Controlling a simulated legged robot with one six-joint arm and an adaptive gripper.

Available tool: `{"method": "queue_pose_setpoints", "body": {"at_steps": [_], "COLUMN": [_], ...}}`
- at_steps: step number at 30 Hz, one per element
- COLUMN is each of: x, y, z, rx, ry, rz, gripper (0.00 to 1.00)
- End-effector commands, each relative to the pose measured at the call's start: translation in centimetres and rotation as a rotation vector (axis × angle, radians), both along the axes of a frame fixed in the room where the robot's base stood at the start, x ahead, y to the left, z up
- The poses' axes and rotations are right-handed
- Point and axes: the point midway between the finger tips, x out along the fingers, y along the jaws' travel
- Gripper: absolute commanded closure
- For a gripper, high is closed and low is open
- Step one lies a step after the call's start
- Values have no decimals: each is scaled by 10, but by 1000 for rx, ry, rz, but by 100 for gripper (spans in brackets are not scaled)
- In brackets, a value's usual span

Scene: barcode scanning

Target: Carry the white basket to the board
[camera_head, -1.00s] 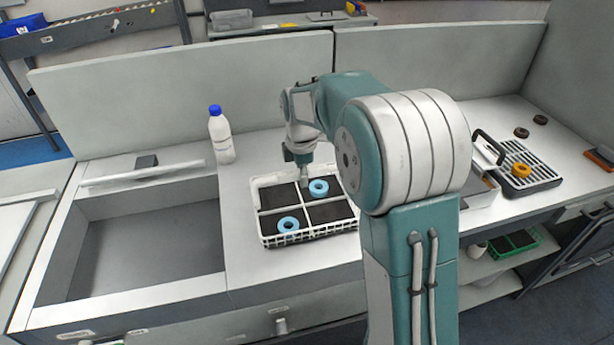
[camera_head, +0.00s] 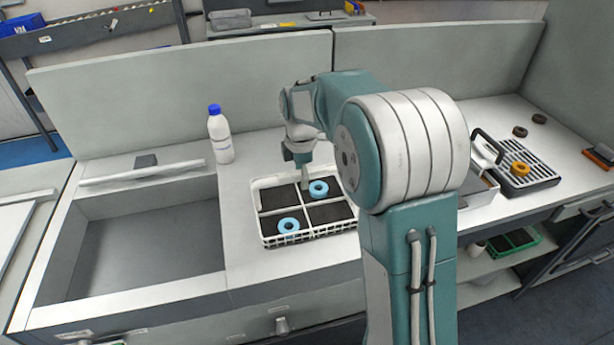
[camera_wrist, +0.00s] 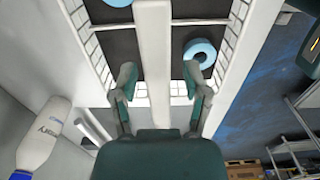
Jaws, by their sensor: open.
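The white basket (camera_head: 264,229) stands on the counter in the head view, left of my arm. It has dark compartments and holds two blue rings, one (camera_head: 288,226) in the near left compartment and one (camera_head: 319,188) in the far right one. My gripper (camera_head: 305,182) is over the basket, near its far side. In the wrist view my gripper (camera_wrist: 160,85) has its fingers spread apart, with the basket's white divider (camera_wrist: 153,50) between them. One blue ring (camera_wrist: 200,54) shows to the right of it. I cannot tell whether the fingers touch the basket. No board can be clearly identified.
A white bottle with a blue cap (camera_head: 220,138) stands behind and left of the basket. A sunken basin (camera_head: 145,250) lies to the left. A black rack (camera_head: 530,178) with an orange ring (camera_head: 520,169) is at the right. The counter in front of the basket is clear.

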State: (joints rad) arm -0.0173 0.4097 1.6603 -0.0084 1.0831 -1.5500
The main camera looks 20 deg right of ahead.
Motion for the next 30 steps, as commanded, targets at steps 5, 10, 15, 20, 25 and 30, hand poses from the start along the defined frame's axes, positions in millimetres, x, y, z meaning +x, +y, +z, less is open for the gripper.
{"method": "queue_pose_setpoints", "body": {"at_steps": [5, 10, 15, 20, 25, 30], "x": [1, 1, 1, 1, -12, -45], "y": [-1, -2, -2, -1, -1, -1], "z": [34, 70, 99, 114, 124, 139], "rx": [1, 2, 2, 1, 2, 12], "ry": [-7, -6, -4, -3, -23, -82], "rz": [-1, -1, -1, -1, -63, -246], "gripper": [40, 40, 40, 40, 40, 40]}}
